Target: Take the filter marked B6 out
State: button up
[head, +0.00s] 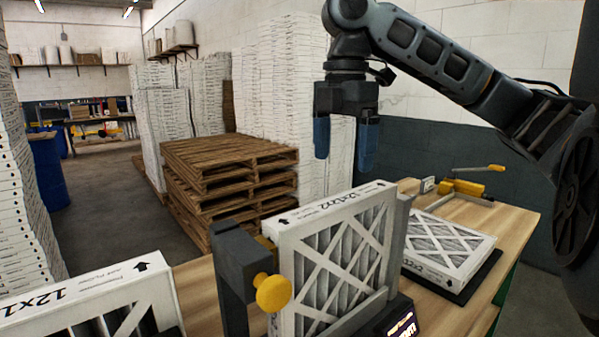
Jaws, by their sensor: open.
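My gripper (344,152) hangs open and empty with its blue fingers pointing down. In the picture it is above an upright white-framed filter (340,262) with grey pleats and a printed top edge. This filter stands in a dark holder (236,270) with a yellow knob and a small lit display (397,324). Another filter (446,243) lies flat on a black plate at the right. A third filter (85,290) stands at the bottom left, cut off by the frame. I cannot read a B6 mark on any of them.
The wooden bench (478,209) has bare patches at its back right and between the left filter and the holder. A yellow-handled tool (468,187) sits at its far end. Stacked pallets (225,175) and tall stacks of white boxes (283,90) stand behind.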

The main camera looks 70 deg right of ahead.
aim_at(333, 252)
jog(key=k, duration=1)
